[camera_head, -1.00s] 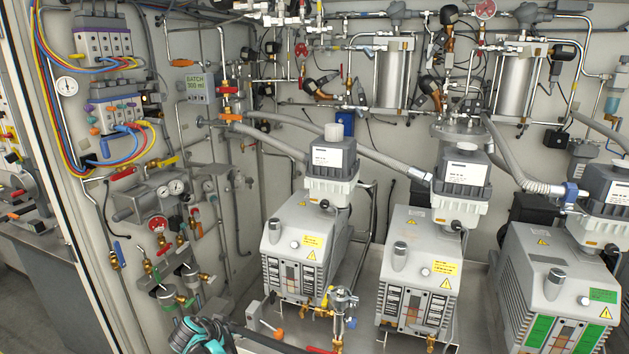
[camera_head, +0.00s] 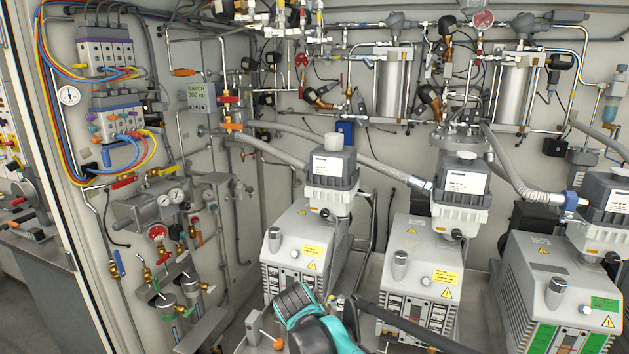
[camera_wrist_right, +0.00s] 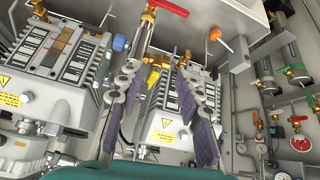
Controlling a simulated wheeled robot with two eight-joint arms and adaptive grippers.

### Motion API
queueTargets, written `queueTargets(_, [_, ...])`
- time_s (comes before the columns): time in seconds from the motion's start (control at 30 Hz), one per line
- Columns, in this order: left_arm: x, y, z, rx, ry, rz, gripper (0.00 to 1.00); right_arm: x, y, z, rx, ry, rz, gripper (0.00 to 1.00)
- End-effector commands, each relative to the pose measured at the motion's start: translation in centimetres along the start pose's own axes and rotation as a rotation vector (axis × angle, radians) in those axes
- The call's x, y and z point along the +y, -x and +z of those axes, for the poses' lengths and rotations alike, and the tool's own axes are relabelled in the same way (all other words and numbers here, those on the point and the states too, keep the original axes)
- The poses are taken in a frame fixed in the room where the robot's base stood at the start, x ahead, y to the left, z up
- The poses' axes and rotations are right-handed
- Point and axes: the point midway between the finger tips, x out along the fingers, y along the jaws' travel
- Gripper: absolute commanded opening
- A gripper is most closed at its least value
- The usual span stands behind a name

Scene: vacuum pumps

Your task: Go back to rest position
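My right gripper (camera_wrist_right: 163,75) fills the middle of the right wrist view. Its two jointed grey fingers with purple pads stand apart, with nothing held between them. Pumps and pipework show behind the gap. In the head view, a teal and black part of my arm (camera_head: 308,322) is at the bottom centre, in front of the left pump (camera_head: 297,252). It hides that pump's lower front and some of the valve fittings there. My left gripper is in neither view.
The middle pump (camera_head: 412,262) and right pump (camera_head: 548,285) stand on the right. A lever with an orange knob (camera_head: 278,344) is close beside my arm and also shows in the wrist view (camera_wrist_right: 215,35). A red valve handle (camera_wrist_right: 168,7) is beyond the fingers. Valves and gauges (camera_head: 165,205) line the left wall.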

Motion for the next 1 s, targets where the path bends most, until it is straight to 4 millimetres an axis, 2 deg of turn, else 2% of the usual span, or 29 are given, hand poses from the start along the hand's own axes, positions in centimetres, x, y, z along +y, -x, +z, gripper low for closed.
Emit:
queueTargets(0.03, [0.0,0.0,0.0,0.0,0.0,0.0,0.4,3.0,1.4,0.7,-0.011,0.004,-0.007,0.36])
queueTargets(0.2, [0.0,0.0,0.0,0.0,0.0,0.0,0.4,10.4,5.2,4.2,-0.032,0.043,-0.05,0.36])
queueTargets(0.3, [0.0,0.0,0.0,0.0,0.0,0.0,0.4,14.1,7.0,7.2,-0.034,0.064,-0.076,0.36])
queueTargets(0.43, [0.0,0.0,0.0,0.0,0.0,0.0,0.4,17.9,8.6,11.6,-0.025,0.087,-0.107,0.36])
queueTargets(0.6, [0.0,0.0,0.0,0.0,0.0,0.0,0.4,20.8,9.4,16.6,-0.002,0.113,-0.136,0.36])
queueTargets(0.7, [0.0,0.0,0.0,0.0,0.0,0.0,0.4,21.6,9.5,18.4,0.009,0.124,-0.146,0.36])
queueTargets(0.8, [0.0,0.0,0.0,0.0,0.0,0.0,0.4,21.9,9.4,19.4,0.016,0.13,-0.152,0.36])
queueTargets(1.0, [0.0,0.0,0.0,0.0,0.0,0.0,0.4,22.0,9.4,19.6,0.019,0.134,-0.153,0.36])
